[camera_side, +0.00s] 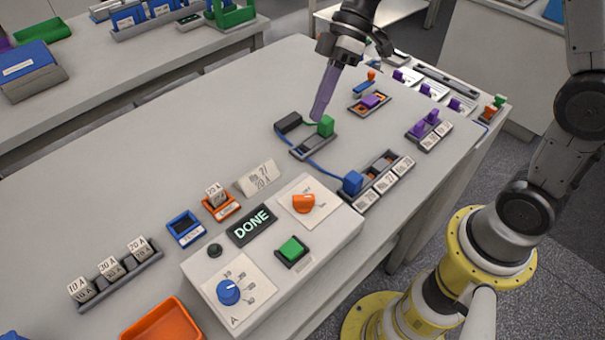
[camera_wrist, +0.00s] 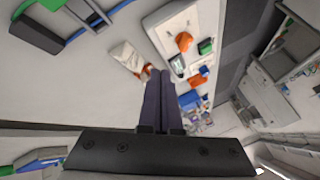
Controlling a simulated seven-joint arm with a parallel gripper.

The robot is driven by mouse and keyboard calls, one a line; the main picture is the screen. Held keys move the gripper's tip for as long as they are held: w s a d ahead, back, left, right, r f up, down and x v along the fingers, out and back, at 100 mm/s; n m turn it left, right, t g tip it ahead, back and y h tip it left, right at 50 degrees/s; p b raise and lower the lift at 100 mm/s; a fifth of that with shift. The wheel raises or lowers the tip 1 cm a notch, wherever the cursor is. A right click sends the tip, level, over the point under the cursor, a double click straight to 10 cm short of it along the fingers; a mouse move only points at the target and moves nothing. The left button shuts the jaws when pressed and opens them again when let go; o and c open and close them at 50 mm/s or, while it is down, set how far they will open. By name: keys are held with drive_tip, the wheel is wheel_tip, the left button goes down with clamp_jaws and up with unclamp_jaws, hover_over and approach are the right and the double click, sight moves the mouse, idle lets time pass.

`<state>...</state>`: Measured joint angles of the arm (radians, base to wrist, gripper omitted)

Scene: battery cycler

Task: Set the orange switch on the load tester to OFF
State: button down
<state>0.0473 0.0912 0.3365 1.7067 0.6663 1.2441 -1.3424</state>
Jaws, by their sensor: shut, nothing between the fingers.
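The load tester (camera_side: 322,243) is a white box at the front middle of the table in the side view. It carries the orange switch (camera_side: 303,203), a round knob on a white label plate; I cannot read its setting. The switch also shows in the wrist view (camera_wrist: 184,41). A dark display (camera_side: 251,227) on the box reads DONE. A green button (camera_side: 291,249) and a blue dial (camera_side: 228,291) sit on the same box. My gripper (camera_side: 317,117) has purple fingers, shut and empty. It is above the table behind the tester, well apart from the switch.
A dark holder with a green block (camera_side: 326,125) lies below my gripper, with a blue cable to a blue block (camera_side: 352,182). A white card (camera_side: 257,178) stands behind the tester. Labelled blocks (camera_side: 139,248) and an orange tray (camera_side: 163,321) are at the left.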

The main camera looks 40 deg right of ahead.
sight(303, 201)
drive_tip(key=shift+d+f, duration=0.1)
drive_tip(key=shift+f, duration=0.4)
drive_tip(key=x, duration=0.9)
drive_tip(key=shift+s+a+f, duration=0.2)
drive_tip(key=shift+a+f, duration=0.05)
drive_tip(key=shift+s+a+f, duration=0.1)
drive_tip(key=shift+s+a, duration=0.95)
drive_tip(key=shift+s, duration=0.1)
drive_tip(key=shift+s+a, duration=0.3)
